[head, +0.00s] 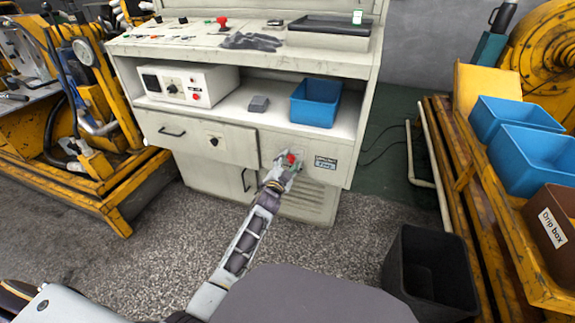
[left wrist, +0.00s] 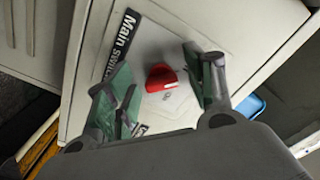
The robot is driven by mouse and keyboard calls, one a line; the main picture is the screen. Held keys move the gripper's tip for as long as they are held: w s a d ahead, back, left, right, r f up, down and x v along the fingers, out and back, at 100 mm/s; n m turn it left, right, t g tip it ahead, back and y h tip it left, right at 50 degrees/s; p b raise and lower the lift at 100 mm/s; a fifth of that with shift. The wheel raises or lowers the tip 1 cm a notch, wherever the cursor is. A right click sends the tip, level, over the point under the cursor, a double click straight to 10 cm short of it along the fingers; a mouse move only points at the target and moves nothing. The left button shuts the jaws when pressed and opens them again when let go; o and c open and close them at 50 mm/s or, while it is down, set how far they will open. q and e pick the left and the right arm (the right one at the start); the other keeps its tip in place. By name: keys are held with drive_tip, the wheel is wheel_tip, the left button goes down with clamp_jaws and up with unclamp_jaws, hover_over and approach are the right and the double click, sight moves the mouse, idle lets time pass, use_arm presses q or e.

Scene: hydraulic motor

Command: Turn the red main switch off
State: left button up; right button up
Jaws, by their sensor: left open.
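The red main switch (head: 291,158) is on the front panel of the grey cabinet in the head view, just beyond my left gripper. In the left wrist view the red switch knob (left wrist: 161,77) sits on a light plate next to a black "Main switch" label (left wrist: 122,45). My left gripper (left wrist: 160,85) is open, with one green-padded finger on each side of the knob. I see gaps between the fingers and the knob in that picture; the depth between them is hard to judge. In the head view the left gripper (head: 280,172) partly covers the switch plate. My right gripper is not in view.
The cabinet (head: 220,175) has a shelf holding a blue bin (head: 316,102) and a white control box (head: 190,85). A black bin (head: 430,270) stands on the floor at right, beside a yellow rack with blue bins (head: 530,160). Yellow machinery (head: 80,120) stands at left.

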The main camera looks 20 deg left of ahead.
use_arm(q)
drive_tip(key=s, duration=1.2)
drive_tip(key=shift+a, duration=0.2)
idle(0.5)
idle(0.5)
